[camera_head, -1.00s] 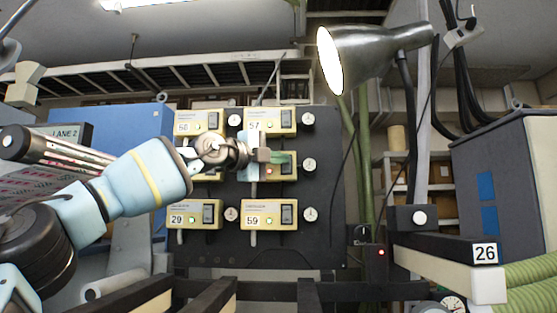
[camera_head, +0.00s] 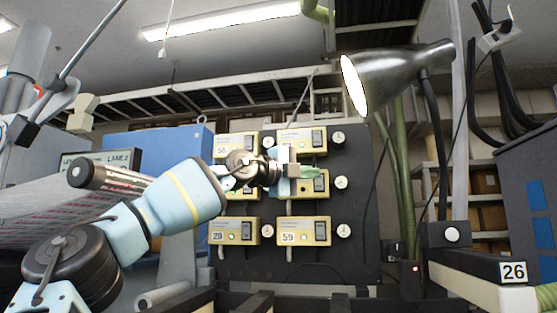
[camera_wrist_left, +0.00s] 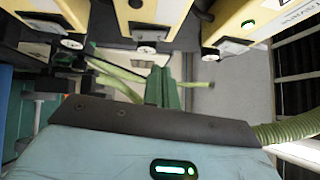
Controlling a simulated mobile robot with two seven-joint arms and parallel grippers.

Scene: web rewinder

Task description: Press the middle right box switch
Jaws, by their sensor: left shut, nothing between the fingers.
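The middle right box (camera_head: 304,191) is a yellow box in the right column of the dark panel. My left arm covers much of it in the head view. Its dark switch (camera_head: 320,184) is at the box's right side, with the green fingertips overlapping its upper part. My left gripper (camera_head: 308,171) is shut and empty, in front of this box's top edge. I cannot tell whether it touches the box. The left wrist view shows the green fingers (camera_wrist_left: 163,88) closed together below several yellow boxes (camera_wrist_left: 150,14). Which box is which there is unclear. My right gripper is out of view.
Other yellow boxes surround it: upper right (camera_head: 300,141), lower right (camera_head: 302,230) and lower left (camera_head: 233,231). White round knobs sit beside the boxes on the dark panel (camera_head: 358,230). A metal lamp (camera_head: 395,75) hangs at the upper right.

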